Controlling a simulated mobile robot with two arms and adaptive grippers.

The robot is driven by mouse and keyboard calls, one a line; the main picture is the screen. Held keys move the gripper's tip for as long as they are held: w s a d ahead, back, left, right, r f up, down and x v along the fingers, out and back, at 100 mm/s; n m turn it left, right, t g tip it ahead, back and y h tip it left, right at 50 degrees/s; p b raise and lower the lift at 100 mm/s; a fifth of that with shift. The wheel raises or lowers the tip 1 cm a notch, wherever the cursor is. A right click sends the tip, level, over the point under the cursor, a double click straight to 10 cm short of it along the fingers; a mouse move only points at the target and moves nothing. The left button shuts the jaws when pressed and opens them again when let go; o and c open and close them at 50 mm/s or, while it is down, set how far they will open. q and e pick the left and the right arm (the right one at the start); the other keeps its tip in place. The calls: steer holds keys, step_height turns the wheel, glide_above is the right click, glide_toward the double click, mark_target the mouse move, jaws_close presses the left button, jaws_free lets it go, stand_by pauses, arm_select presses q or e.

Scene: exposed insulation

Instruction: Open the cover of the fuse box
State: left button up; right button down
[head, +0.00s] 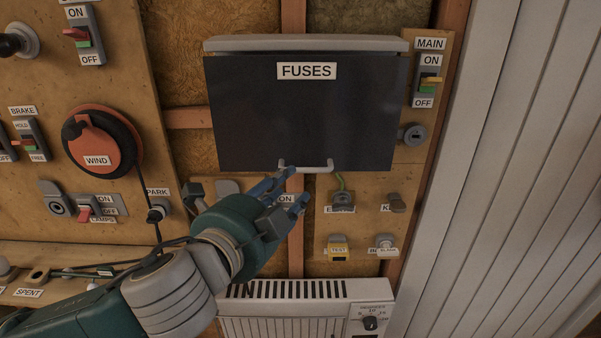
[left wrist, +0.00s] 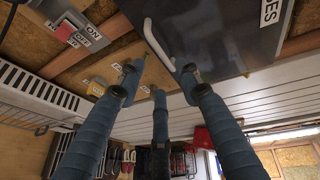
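The fuse box has a dark, flat cover (head: 305,115) labelled FUSES, which hangs shut under a pale top edge (head: 305,44). A light U-shaped handle (head: 318,168) is at the cover's bottom edge. My left gripper (head: 297,186) is just below the handle's left part, with its blue fingers spread. In the left wrist view the handle (left wrist: 152,42) lies beyond and between the fingertips (left wrist: 159,80), and nothing is clasped. I cannot tell whether a finger touches it. My right gripper is in neither view.
A MAIN switch (head: 430,78) and a round lock (head: 412,134) are right of the box. A ribbed pale wall (head: 510,170) stands at right.

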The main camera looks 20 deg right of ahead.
arm_select(q)
steer(key=p+x, duration=0.1)
steer(key=x, duration=0.7)
steer(key=shift+w, duration=0.1)
jaws_close()
